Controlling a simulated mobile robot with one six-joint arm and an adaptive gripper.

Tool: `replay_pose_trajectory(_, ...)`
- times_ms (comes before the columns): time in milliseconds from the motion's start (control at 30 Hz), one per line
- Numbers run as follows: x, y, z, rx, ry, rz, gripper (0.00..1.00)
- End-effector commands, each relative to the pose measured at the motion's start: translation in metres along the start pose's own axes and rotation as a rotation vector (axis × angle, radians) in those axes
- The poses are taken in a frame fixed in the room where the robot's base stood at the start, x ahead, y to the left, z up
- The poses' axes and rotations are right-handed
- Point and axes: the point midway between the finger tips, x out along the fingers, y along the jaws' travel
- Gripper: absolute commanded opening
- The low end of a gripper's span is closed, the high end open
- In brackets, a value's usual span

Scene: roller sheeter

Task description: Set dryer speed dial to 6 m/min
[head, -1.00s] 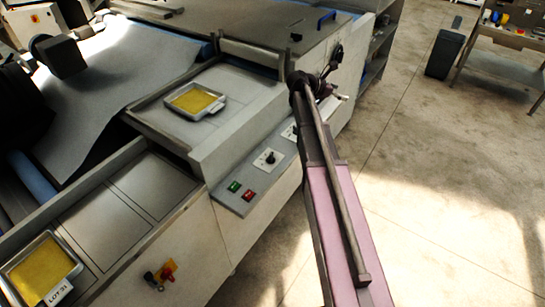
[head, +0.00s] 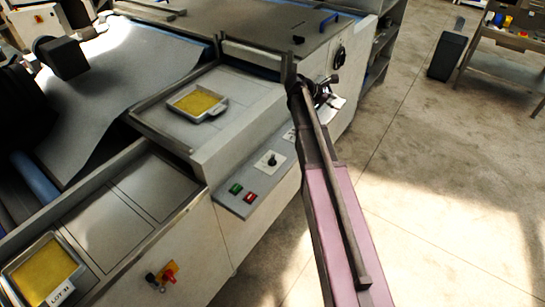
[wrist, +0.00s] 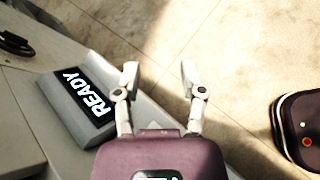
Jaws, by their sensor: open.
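A dial with a black knob on a white plate (head: 270,161) sits on the grey control panel, beside a green and a red button. A second white dial plate (head: 289,133) shows only in part, with my arm in front of the rest. I cannot tell which one is the dryer speed dial, and no scale is readable. My gripper (wrist: 159,74) is open and empty in the wrist view, fingers apart over the panel's edge and the floor. In the head view my gripper (head: 327,93) is small, past the panel's far end. No dial shows in the wrist view.
A READY display (wrist: 84,102) stands left of my fingers. A black handwheel (head: 340,58) is on the machine's side beyond my gripper. Yellow trays (head: 184,112) rest on the machine. Clear floor (head: 430,190) lies to the right.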

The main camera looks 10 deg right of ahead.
Motion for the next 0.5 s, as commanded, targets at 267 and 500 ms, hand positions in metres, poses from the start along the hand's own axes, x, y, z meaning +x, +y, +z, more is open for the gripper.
replay_pose_trajectory(267,-0.030,-0.020,-0.039,0.403,0.203,-0.101,0.53)
replay_pose_trajectory(500,-0.061,-0.038,-0.072,0.743,0.347,-0.260,0.53)
